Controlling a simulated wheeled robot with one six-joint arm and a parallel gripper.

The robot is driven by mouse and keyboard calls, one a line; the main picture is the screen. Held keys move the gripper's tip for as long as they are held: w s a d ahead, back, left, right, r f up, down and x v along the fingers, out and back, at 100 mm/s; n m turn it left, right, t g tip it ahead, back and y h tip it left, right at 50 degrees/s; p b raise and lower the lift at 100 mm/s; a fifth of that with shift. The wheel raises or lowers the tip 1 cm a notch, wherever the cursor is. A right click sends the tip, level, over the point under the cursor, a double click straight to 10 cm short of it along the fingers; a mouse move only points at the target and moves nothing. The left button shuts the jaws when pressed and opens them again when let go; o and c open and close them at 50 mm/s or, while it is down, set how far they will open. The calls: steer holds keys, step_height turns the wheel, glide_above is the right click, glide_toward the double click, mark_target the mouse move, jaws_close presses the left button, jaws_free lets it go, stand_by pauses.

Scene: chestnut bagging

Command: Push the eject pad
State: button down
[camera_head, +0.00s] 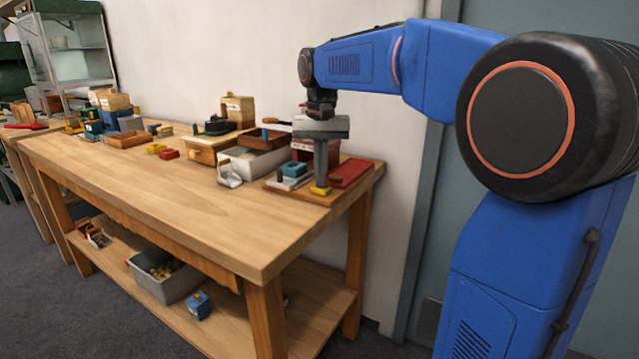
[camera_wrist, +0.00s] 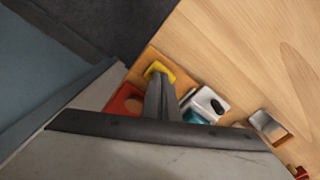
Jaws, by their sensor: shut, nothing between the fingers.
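A small yellow pad (camera_head: 320,190), which looks like the eject pad, sits on a wooden board at the right end of the workbench. It also shows in the wrist view (camera_wrist: 160,70), just past the fingertips. My gripper (camera_head: 320,183) points straight down, shut and empty, with its tips at or just above the pad. I cannot tell whether they touch it. In the wrist view my gripper's fingers (camera_wrist: 157,85) are together and hide part of the board.
A red tray (camera_head: 350,172) lies right of the fingers, and a grey-and-teal device (camera_head: 290,175) left. A metal scoop (camera_head: 230,174), bins and boxes stand farther left. The bench's front surface (camera_head: 190,195) is mostly clear. A wall is behind the bench.

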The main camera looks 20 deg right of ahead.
steer(key=shift+r, duration=0.1)
step_height(320, 180, up, 8)
stand_by(0.9)
steer(key=s+f+n+t, duration=0.4)
steer(key=s+f, duration=2.1)
steer(key=s, duration=0.4)
steer(key=shift+a+n+t, duration=0.25)
steer(key=shift+n+t, duration=0.15)
